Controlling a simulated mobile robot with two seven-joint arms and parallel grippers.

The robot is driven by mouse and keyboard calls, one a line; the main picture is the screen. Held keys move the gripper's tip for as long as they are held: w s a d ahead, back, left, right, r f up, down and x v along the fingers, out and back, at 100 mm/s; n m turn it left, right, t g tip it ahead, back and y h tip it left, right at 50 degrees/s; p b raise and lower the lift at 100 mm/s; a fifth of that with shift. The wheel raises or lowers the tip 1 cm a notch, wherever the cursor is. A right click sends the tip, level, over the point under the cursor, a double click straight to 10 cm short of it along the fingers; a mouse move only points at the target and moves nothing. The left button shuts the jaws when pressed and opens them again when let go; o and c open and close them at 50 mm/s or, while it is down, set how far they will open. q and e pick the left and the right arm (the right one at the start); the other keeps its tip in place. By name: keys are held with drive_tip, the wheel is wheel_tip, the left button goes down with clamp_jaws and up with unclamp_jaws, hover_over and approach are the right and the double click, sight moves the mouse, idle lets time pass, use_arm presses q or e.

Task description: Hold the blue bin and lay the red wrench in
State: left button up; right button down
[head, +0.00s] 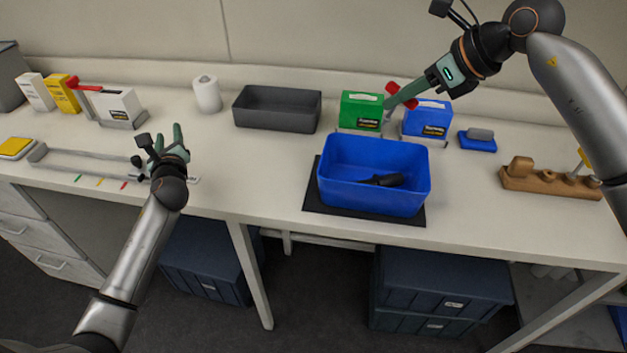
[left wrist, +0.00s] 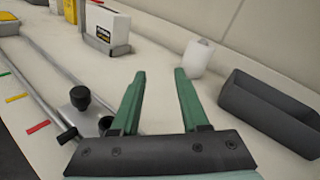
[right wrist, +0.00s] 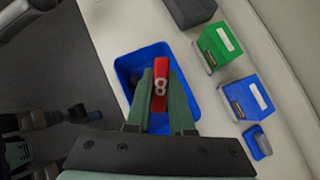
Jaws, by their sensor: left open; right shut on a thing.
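The blue bin (head: 372,200) sits on a black mat (head: 310,197) near the table's front edge, with a dark tool (head: 387,181) inside. The bin also shows in the right wrist view (right wrist: 126,66). My right gripper (head: 398,97) is shut on the red wrench (right wrist: 160,84), whose visible end is marked 8. It holds the wrench above the table, behind the bin in the head view. Much of the wrench is hidden by the fingers. My left gripper (head: 168,140) is open and empty over the left part of the table, well apart from the bin.
A grey tray (head: 277,108), a green box (head: 360,110) and a blue box (head: 428,119) stand behind the bin. A wooden block rack (head: 550,184) is at right. Metal rails (head: 100,170) lie near my left gripper. Clear table lies between the left gripper and the bin.

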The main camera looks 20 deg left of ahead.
use_arm(q)
drive_tip(key=d+r+m+t+h, duration=0.15)
drive_tip(key=d+m+h, duration=0.3)
drive_tip(key=d, duration=1.65)
drive_tip(key=m+h, duration=0.4)
drive_tip(key=m, duration=0.2)
approach(322, 158)
drive_tip(key=shift+g, duration=0.25)
drive_tip(key=x, duration=1.1)
drive_tip(key=shift+w+r, duration=0.15)
drive_tip(key=shift+w, duration=0.15)
drive_tip(key=shift+c, duration=0.2)
clamp_jaws()
drive_tip(key=shift+a, duration=0.1)
